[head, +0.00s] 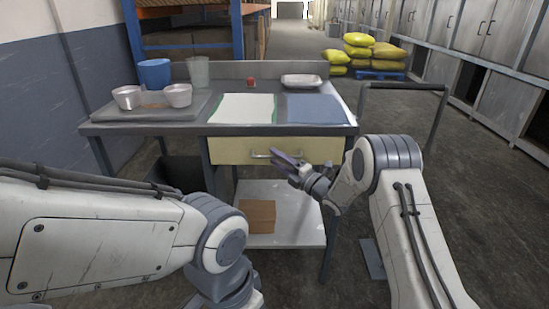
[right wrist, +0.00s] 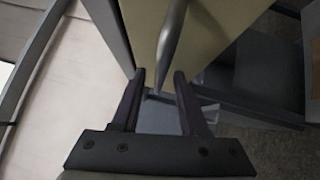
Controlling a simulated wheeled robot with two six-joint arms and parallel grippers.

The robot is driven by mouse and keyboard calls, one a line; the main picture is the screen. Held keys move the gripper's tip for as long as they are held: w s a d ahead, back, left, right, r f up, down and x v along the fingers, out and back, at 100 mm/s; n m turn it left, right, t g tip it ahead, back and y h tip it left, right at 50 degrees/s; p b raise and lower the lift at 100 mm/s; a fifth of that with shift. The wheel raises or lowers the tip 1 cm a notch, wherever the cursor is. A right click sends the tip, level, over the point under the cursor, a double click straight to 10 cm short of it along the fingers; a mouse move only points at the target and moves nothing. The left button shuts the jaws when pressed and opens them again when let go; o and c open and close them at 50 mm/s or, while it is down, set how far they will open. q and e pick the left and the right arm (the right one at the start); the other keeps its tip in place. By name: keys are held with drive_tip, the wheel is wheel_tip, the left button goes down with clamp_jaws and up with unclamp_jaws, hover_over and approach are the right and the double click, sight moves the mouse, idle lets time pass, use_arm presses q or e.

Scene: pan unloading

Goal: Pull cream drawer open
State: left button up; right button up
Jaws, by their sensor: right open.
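The cream drawer (head: 225,150) sits under the worktop of the grey table, and its front looks flush with the table frame. Its metal handle (head: 262,155) runs across the middle of the front. My right gripper (head: 283,160) is at the handle's right end, with its fingers open. In the right wrist view, the handle (right wrist: 172,40) reaches down to between the two open fingertips (right wrist: 160,75), with a gap on each side. The cream front (right wrist: 215,30) is just beyond. My left arm crosses the lower left of the head view; its gripper is out of view.
The worktop holds a tray (head: 190,110) with two pots, a blue bucket (head: 154,74), a white sheet, a blue mat (head: 315,109) and a metal dish (head: 301,81). A brown box (head: 258,215) sits on the lower shelf. A rail (head: 405,86) stands at the right.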

drive_tip(key=shift+w+a+r, duration=0.1)
drive_tip(key=shift+w+a, duration=0.35)
clamp_jaws()
idle(1.2)
